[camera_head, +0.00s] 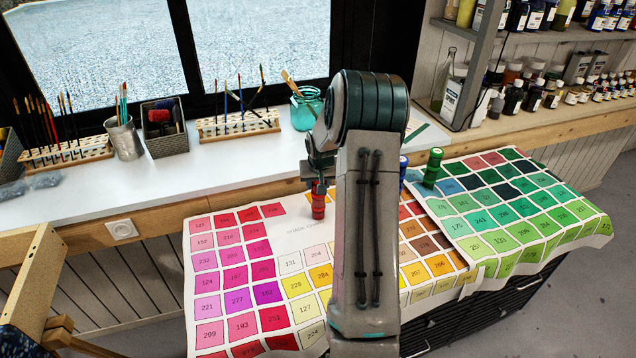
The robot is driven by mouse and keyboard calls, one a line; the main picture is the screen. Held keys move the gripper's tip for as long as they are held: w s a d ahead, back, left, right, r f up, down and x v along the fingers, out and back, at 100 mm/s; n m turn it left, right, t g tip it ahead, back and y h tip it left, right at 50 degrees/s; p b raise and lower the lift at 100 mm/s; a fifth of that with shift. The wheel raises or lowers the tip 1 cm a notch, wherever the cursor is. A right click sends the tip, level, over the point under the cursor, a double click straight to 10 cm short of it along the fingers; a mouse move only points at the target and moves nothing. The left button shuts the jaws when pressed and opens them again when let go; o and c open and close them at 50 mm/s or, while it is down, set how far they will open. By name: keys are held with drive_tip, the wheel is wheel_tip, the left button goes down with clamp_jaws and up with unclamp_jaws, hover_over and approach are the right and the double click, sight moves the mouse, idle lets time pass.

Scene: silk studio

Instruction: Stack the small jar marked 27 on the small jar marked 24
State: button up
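A small red jar (318,208) is directly below my gripper (319,184), over the upper edge of the colour chart. My gripper points down at its top; whether the fingers are shut on it or apart is too small to tell. A small green jar (433,168) stands upright on the green part of the chart, right of my arm. A small blue jar (403,168) shows partly beside it, the rest hidden behind my arm. No mark 24 or 27 is readable on any jar, so I cannot tell which is which.
The pink and yellow chart (190,262) and the green chart (600,228) cover the front surface. A white counter (180,190) behind holds brush racks (240,124), a metal cup (124,138) and a teal glass jar (305,110). Bottle shelves (560,35) stand at right.

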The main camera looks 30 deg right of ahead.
drive_tip(key=o, duration=1.1)
drive_tip(key=b+v, duration=0.2)
drive_tip(key=v, duration=1.2)
drive_tip(key=s+a+r+n, duration=0.1)
drive_tip(key=s+a+r, duration=0.1)
drive_tip(key=s+a, duration=0.45)
drive_tip(key=s+a+r+n, duration=0.2)
drive_tip(key=s+a+r, duration=0.1)
drive_tip(key=a, duration=0.6)
drive_tip(key=s+a, duration=0.3)
drive_tip(key=s, duration=0.2)
drive_tip(key=s+a+f+n+y, duration=0.1)
drive_tip(key=s+a, duration=0.3)
drive_tip(key=s, duration=0.1)
drive_tip(key=s+a+n+g+y, duration=0.1)
drive_tip(key=s+a, duration=0.2)
drive_tip(key=s, duration=0.3)
drive_tip(key=shift+a+f, duration=0.4)
